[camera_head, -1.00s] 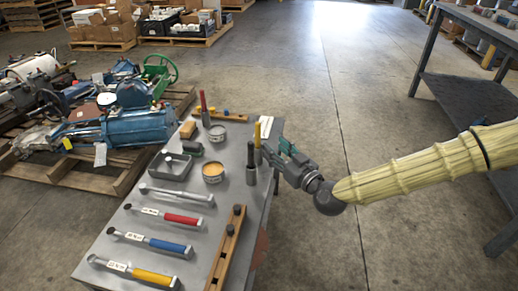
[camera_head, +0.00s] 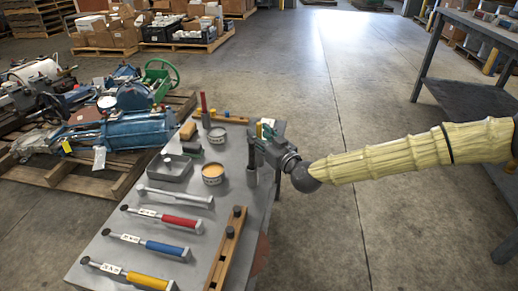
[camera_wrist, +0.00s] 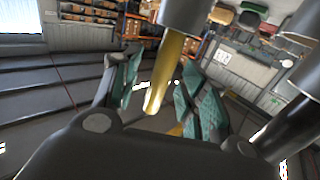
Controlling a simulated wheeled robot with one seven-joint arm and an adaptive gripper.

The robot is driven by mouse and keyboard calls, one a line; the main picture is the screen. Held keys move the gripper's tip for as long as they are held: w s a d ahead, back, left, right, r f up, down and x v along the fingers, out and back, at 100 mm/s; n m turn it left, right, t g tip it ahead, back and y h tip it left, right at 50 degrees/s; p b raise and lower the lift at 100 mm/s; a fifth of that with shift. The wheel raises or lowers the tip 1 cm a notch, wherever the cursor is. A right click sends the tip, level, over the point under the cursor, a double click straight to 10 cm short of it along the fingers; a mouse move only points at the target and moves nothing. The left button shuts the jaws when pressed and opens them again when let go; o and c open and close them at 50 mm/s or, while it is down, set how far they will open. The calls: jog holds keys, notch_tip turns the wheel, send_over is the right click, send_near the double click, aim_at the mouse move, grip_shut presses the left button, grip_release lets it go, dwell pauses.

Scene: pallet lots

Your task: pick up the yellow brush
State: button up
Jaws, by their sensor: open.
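The yellow brush (camera_head: 259,130) stands upright near the right edge of the grey table (camera_head: 190,222), partly hidden by my gripper (camera_head: 265,132). In the wrist view, its yellow handle (camera_wrist: 166,70) juts from a grey cylinder (camera_wrist: 183,14) and lies between the teal-padded fingers of my gripper (camera_wrist: 163,92). The fingers are open, one on each side of the handle. I see a gap at the left finger; whether the right finger touches cannot be told. The brush's lower part is hidden in the head view.
A dark upright cylinder (camera_head: 252,165) stands just in front of my gripper. A red-handled tool (camera_head: 204,103) stands at the table's back. Tins, a grey tray (camera_head: 170,170), a wooden rack (camera_head: 228,250) and several torque wrenches (camera_head: 160,217) occupy the table.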

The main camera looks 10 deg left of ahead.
jog(key=shift+w+a, duration=0.3)
jog(key=shift+a, duration=0.05)
grip_shut()
jog(key=shift+r, duration=0.1)
